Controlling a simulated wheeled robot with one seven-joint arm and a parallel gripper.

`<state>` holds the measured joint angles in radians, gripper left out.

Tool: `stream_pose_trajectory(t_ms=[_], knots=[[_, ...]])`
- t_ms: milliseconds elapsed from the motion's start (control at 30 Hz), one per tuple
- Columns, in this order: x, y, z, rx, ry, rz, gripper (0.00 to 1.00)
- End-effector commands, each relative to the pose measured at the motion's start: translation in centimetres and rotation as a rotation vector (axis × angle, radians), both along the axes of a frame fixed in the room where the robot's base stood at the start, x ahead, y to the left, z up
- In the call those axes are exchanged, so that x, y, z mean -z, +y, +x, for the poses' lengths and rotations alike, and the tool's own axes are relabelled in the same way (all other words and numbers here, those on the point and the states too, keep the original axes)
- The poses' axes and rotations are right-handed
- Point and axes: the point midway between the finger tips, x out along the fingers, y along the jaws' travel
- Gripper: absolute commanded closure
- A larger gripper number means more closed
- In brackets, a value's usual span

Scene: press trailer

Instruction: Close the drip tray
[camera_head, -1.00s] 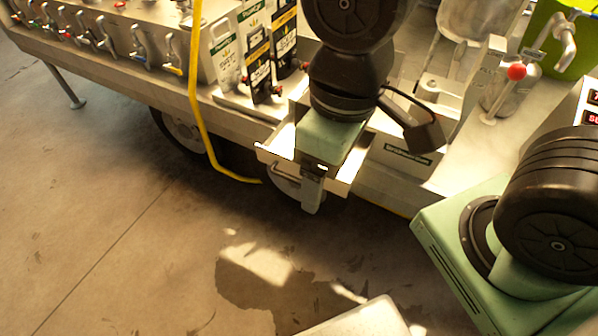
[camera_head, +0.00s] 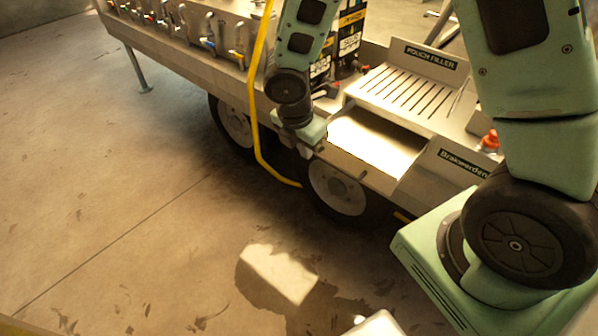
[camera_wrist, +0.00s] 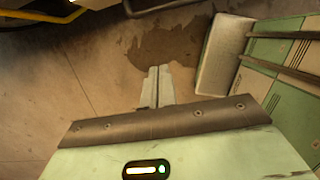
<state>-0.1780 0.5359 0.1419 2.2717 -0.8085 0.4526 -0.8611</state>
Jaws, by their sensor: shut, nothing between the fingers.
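The drip tray (camera_head: 378,146) is a shallow metal drawer below the slotted top of the pouch filler. It stands open, with its brightly lit inside showing. My gripper (camera_head: 314,150) is at the tray's front left corner, pointing down; I cannot tell whether it touches the tray. In the wrist view my gripper's fingers (camera_wrist: 157,75) are together and empty, with floor behind them. A metal edge with a bar, probably the tray front (camera_wrist: 155,6), shows at the top of that view.
The pouch filler (camera_head: 415,90) stands on the trailer above the tray. A yellow hose (camera_head: 256,110) hangs left of my gripper. Trailer wheels (camera_head: 338,190) are below. A pale box (camera_wrist: 222,55) stands near my base. The floor at left is clear.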

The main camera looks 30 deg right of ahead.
Motion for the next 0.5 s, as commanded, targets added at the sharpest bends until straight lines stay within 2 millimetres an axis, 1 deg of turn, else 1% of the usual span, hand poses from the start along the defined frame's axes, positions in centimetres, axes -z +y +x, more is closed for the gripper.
stream_pose_trajectory(t_ms=[167,233,500], knots=[[1.7,-0.5,0.3,-0.019,0.005,-0.005,1.00],[2.8,-0.7,0.3,-0.018,0.005,-0.005,1.00],[8.3,-2.0,0.7,-0.018,0.007,-0.006,1.00]])
